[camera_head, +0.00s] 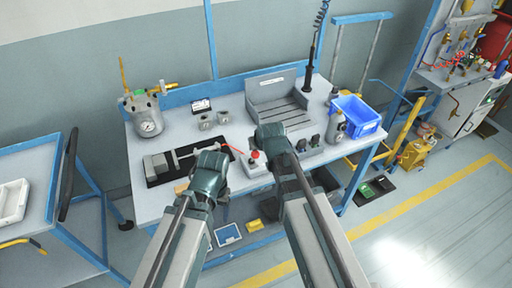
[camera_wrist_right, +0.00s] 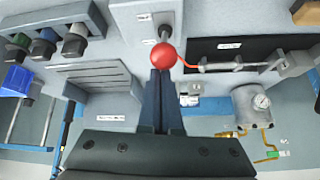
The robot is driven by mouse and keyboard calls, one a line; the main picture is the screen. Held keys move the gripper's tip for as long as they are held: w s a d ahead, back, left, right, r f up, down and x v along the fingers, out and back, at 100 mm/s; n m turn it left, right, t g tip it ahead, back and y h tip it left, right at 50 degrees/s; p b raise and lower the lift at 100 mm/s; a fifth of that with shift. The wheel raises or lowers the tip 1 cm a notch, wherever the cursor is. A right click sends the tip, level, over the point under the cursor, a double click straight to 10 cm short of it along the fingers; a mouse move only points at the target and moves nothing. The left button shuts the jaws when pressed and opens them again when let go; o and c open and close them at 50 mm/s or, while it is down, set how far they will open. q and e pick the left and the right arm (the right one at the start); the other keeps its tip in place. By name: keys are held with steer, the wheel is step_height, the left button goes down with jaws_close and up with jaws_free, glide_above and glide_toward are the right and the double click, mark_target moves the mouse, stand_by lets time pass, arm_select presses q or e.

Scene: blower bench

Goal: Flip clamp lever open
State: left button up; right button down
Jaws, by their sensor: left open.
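A small pale box (camera_head: 256,169) with a red ball knob (camera_head: 255,154) stands at the bench's front middle; in the right wrist view the knob (camera_wrist_right: 163,57) sits on a short stalk. I cannot tell which part is the clamp lever. A thin red curved piece (camera_wrist_right: 186,65) runs from near the knob to a metal rod on a black mat (camera_wrist_right: 238,50). My right gripper (camera_wrist_right: 161,74) is shut, its tips close to the knob; contact is unclear. My left gripper (camera_head: 211,150) is open over the mat's front edge, its fingers partly hidden by its own body.
A grey slotted fixture (camera_head: 277,97) stands behind the right gripper. A blue bin (camera_head: 355,116) is at the bench's right end.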

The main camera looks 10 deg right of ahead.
steer(key=shift+s+f, duration=0.1)
steer(key=shift+s, duration=0.3)
steer(key=shift+w+r+p, duration=0.35)
steer(key=shift+w+p, duration=0.05)
steer(key=shift+w, duration=0.05)
steer(key=p+v, duration=0.7)
steer(key=v, duration=0.2)
steer(key=shift+d, duration=0.3)
steer(key=shift+r, duration=0.1)
steer(key=s+a+f+n+g+h, duration=0.1)
steer(key=s+a+f+g, duration=0.1)
steer(key=s, duration=0.6)
steer(key=s+a+f+n+g+h, duration=0.1)
steer(key=s+a+f+n+g, duration=0.1)
steer(key=s+g, duration=0.3)
steer(key=s+a, duration=0.1)
steer(key=s, duration=0.2)
steer(key=shift+s+h, duration=0.3)
steer(key=shift+s, duration=0.05)
